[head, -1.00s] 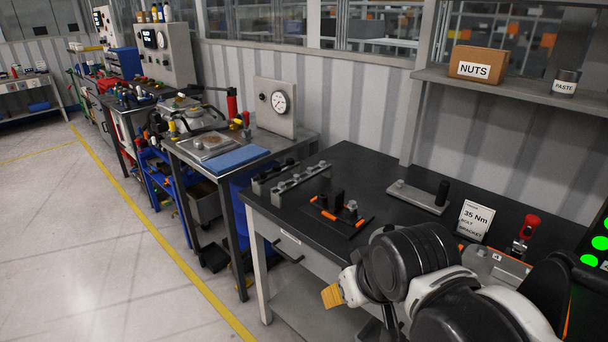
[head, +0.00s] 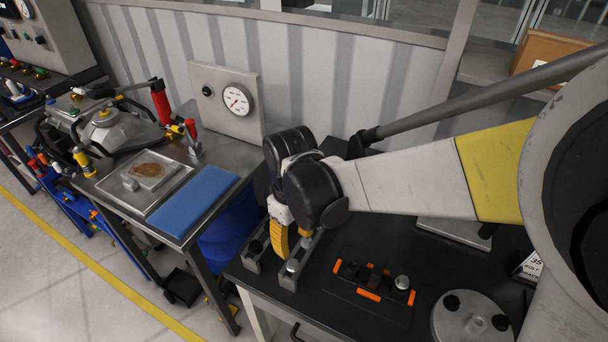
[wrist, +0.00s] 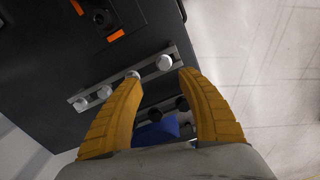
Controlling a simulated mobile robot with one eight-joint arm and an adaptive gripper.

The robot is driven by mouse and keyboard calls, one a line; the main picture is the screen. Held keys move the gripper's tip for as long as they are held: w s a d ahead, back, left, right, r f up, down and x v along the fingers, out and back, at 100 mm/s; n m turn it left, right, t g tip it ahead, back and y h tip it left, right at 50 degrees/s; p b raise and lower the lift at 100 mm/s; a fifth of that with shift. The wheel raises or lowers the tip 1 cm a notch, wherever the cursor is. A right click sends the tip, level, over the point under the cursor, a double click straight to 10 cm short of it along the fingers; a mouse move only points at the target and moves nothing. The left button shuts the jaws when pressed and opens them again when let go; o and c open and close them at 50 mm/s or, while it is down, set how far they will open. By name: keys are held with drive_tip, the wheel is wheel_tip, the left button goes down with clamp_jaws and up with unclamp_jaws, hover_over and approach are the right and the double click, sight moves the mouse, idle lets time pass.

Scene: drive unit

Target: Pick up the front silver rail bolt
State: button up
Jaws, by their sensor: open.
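The silver rail (wrist: 120,85) carries several silver bolts in a row. The front silver rail bolt (wrist: 164,62) is at the end nearest the table's edge; it also shows in the head view (head: 293,266). My gripper (wrist: 160,74) is open, with yellow fingers pointing down at the rail. In the wrist view the bolt appears between and just beyond the fingertips; no contact is visible. The left fingertip overlaps the neighbouring silver bolt (wrist: 133,74). In the head view my gripper (head: 292,250) and wrist hide most of the rail.
A second rail (wrist: 168,108) with black bolts lies beside the silver one. A black fixture with orange strips (head: 370,280) and a grey round plate (head: 472,320) are to the right. A neighbouring bench holds a blue mat (head: 193,201).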

sight(293, 262)
drive_tip(key=f, duration=0.3)
drive_tip(key=shift+s+d+b, duration=0.1)
drive_tip(key=shift+s+b, duration=0.1)
drive_tip(key=shift+b, duration=0.15)
drive_tip(key=f, duration=0.2)
drive_tip(key=f+b, duration=0.1)
drive_tip(key=f, duration=0.1)
drive_tip(key=f+b, duration=0.1)
drive_tip(key=f, duration=0.1)
drive_tip(key=shift+s+a, duration=0.1)
drive_tip(key=shift+a, duration=0.3)
drive_tip(key=shift+r, duration=0.15)
clamp_jaws()
